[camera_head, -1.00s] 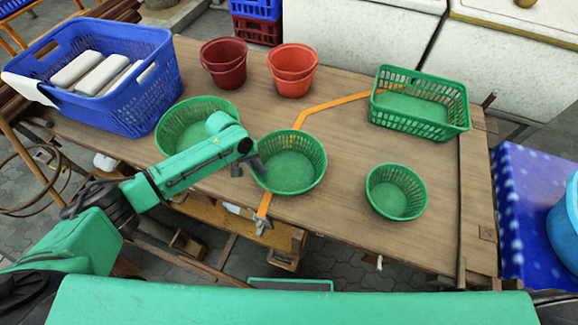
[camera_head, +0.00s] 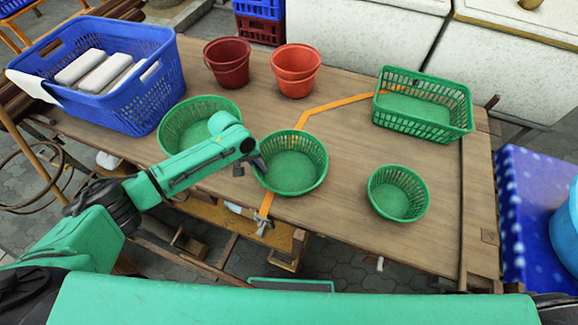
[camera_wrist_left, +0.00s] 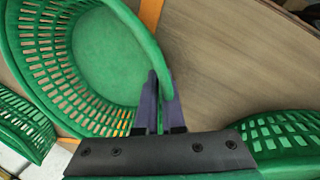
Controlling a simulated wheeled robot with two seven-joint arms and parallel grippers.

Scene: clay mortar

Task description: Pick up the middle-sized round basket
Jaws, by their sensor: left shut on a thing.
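The middle-sized round green basket (camera_head: 294,168) stands upright near the front edge of the table, between a larger and a smaller round basket. My left gripper (camera_head: 262,162) is at its left rim. In the left wrist view the two fingers (camera_wrist_left: 157,102) are shut on the rim of this basket (camera_wrist_left: 105,60), one finger inside and one outside. I cannot tell whether the basket is clear of the tabletop. My right gripper is not in view.
The large round basket (camera_head: 188,122) is just left, partly behind my arm. The small round basket (camera_head: 397,195) is right. A rectangular green basket (camera_head: 425,108), red pots (camera_head: 228,62), orange pots (camera_head: 295,70) and a blue crate (camera_head: 140,102) stand on the table (camera_head: 345,150).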

